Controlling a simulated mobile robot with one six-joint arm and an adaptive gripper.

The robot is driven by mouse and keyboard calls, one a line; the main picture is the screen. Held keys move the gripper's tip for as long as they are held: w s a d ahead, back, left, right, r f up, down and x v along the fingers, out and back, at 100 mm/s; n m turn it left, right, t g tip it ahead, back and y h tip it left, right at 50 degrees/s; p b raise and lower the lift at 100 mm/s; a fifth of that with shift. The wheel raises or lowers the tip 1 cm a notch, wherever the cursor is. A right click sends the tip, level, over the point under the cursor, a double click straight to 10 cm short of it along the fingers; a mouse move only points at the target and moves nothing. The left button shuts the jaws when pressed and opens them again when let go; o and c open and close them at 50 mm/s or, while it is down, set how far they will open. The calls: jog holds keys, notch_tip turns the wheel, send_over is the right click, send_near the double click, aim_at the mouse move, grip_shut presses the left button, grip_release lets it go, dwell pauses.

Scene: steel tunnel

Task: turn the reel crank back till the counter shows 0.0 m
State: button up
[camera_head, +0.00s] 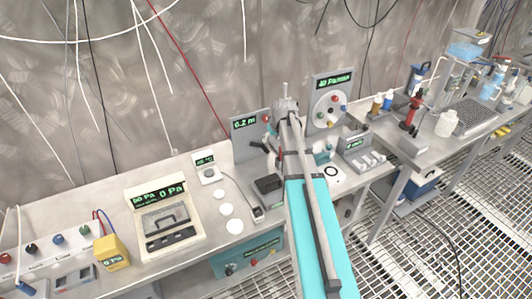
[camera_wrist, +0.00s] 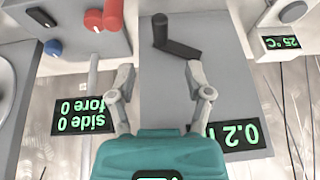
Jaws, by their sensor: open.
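The reel counter (camera_head: 244,122) reads 0.2 m on a grey panel. It also shows upside down in the wrist view (camera_wrist: 238,136), its unit partly covered by my gripper. The black crank (camera_wrist: 177,42), a short arm with an upright knob at one end, is on the grey panel in the wrist view. My gripper (camera_wrist: 160,72) is open, its fingers apart with nothing between them. The crank lies just beyond the fingertips; its right end is close to the right finger, and I cannot tell whether they touch.
A panel with red and blue knobs (camera_wrist: 75,28) stands left in the wrist view. A round dial panel (camera_head: 330,105) stands right of my arm. A pressure instrument (camera_head: 165,218) and white discs (camera_head: 227,209) are on the bench to the left. Cables hang along the wall.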

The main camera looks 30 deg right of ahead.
aim_at(266, 149)
jog(key=shift+b+x, duration=3.65)
jog(key=shift+x, duration=0.6)
jog(key=shift+f, duration=0.1)
grip_shut()
